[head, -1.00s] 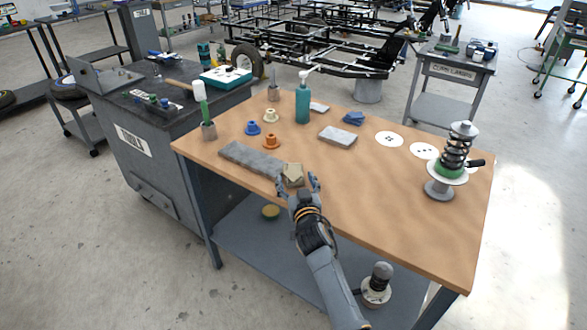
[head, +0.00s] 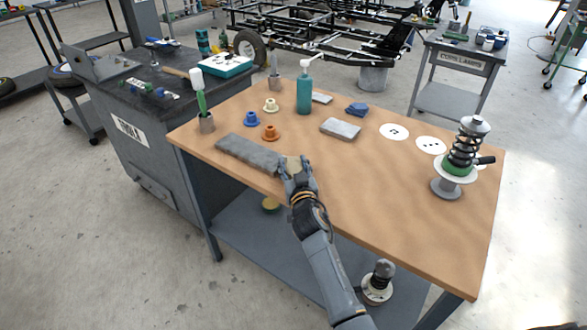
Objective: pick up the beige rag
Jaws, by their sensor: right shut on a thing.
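The beige rag (head: 292,162) lies at the right end of the long grey cloth strip, near the front edge of the wooden table. Most of it is hidden by my right gripper (head: 296,166). My right gripper is shut on the rag, with a little beige showing between and beyond its fingers. I cannot tell whether the rag is clear of the tabletop. My left gripper is not in view.
The grey strip (head: 245,152) lies just left of the rag. Orange (head: 270,132) and blue (head: 251,119) bushings, a teal pump bottle (head: 304,92), a grey pad (head: 341,129) and a blue rag (head: 357,109) stand behind. A spring strut (head: 464,150) stands right. The table's right front is clear.

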